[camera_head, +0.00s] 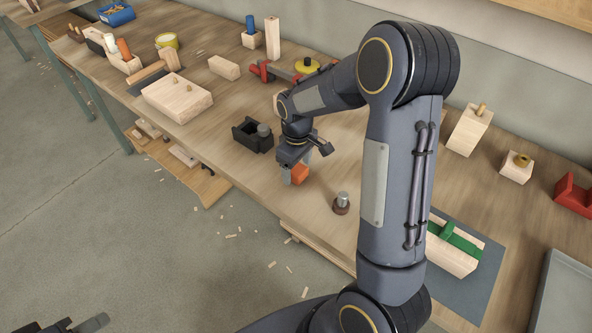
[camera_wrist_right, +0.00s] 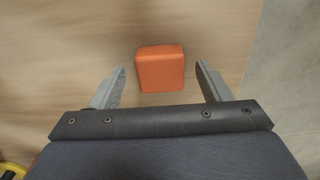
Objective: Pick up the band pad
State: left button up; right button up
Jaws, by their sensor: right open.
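A small orange block, which looks to be the band pad (camera_head: 300,173), sits on the wooden workbench near its front edge. In the right wrist view the orange pad (camera_wrist_right: 160,68) lies between and slightly ahead of my two grey fingers, with a gap on both sides. My right gripper (camera_wrist_right: 160,75) is open and empty, pointing down over the pad; it also shows in the head view (camera_head: 294,170), partly covering the pad.
A black holder (camera_head: 252,135) stands left of the pad, and a brown base with a grey metal peg (camera_head: 341,203) to its right. A wooden block with a green band (camera_head: 452,250) lies on a dark mat (camera_head: 485,270) farther right. A drilled wooden block (camera_head: 177,97) lies left.

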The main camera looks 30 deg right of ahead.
jog(key=shift+f, duration=0.65)
jog(key=c, duration=1.1)
jog(key=shift+o, duration=0.2)
jog(key=shift+r, duration=0.1)
jog(key=shift+r, duration=0.55)
jog(key=s+a+r+b, duration=0.2)
jog(key=s+a+r, duration=0.5)
jog(key=s+r, duration=0.4)
jog(key=shift+s+r, duration=0.4)
jog(key=shift+s, duration=0.2)
